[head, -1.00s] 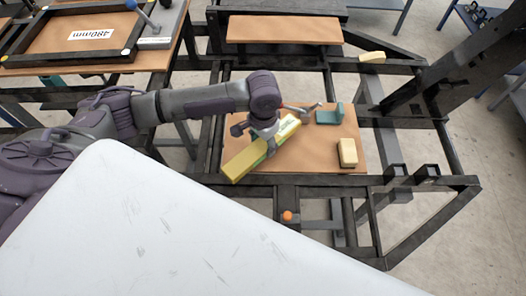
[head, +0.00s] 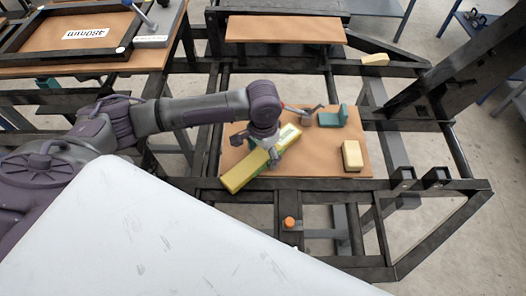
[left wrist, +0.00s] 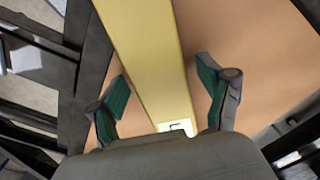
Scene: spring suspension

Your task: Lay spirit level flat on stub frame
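The spirit level is a long yellow bar (head: 240,175) lying diagonally over the brown board (head: 325,164) on the black stub frame (head: 330,187). Its lower left end reaches the board's front edge. My left gripper (head: 271,152) is over the bar's middle, seen from above. In the left wrist view, the open fingers (left wrist: 161,70) straddle the yellow bar (left wrist: 150,50), with narrow gaps on both sides. A pale label shows on the bar close to the palm. Whether the bar lies fully flat on the board is hard to tell. My right gripper is not in view.
A pale yellow block (head: 352,155), a teal bracket (head: 334,116) and a small grey metal part (head: 304,114) stand on the board near the bar. An orange knob (head: 289,223) is on the frame's front. Another yellow piece (head: 375,59) rests on the back rail.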

